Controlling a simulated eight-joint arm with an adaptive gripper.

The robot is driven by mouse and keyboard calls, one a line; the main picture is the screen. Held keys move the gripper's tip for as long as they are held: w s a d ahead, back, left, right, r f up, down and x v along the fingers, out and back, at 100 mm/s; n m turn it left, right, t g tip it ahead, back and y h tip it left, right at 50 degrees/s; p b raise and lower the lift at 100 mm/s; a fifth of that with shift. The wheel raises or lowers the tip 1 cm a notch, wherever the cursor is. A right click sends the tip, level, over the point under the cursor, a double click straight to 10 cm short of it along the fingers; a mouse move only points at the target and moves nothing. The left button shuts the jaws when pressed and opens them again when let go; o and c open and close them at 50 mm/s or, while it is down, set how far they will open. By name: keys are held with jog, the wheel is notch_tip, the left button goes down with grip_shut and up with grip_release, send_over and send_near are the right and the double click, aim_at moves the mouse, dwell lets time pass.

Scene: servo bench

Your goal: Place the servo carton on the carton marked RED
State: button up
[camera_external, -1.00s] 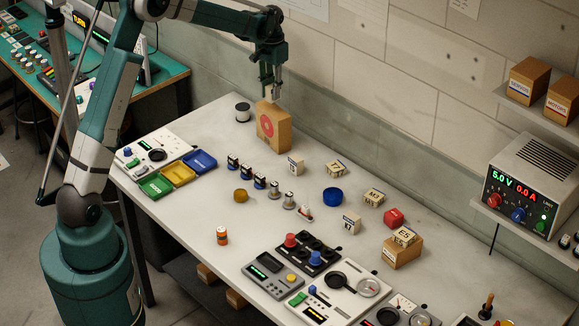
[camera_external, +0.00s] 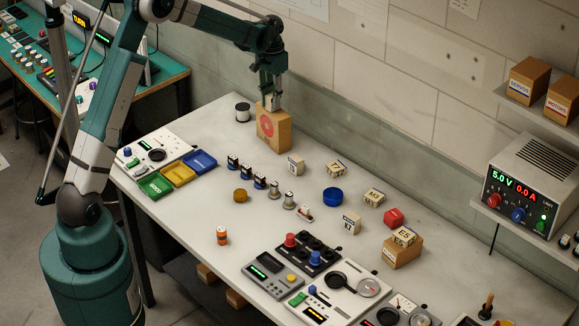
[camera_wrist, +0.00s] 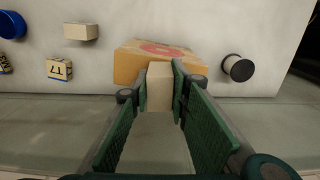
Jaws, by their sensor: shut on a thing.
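A tall tan carton (camera_external: 275,128) with a round red mark on its front stands at the far end of the bench, near the wall. The red mark also shows in the wrist view on the carton (camera_wrist: 130,65). My gripper (camera_external: 272,100) points down at that carton's top. In the wrist view its green fingers (camera_wrist: 163,95) are shut on a small pale carton (camera_wrist: 160,86), taken as the servo carton. The held carton is over or at the tall carton's top; I cannot tell whether they touch. Its label is hidden.
A dark spool (camera_external: 243,112) stands left of the tall carton. Another tan carton (camera_external: 402,255) carries a small carton. The wall is close behind.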

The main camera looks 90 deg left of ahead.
jog(key=shift+f, duration=0.1)
jog(key=o, duration=0.9)
notch_tip(320, 180, up, 12)
dwell(0.5)
dwell(0.5)
dwell(0.4)
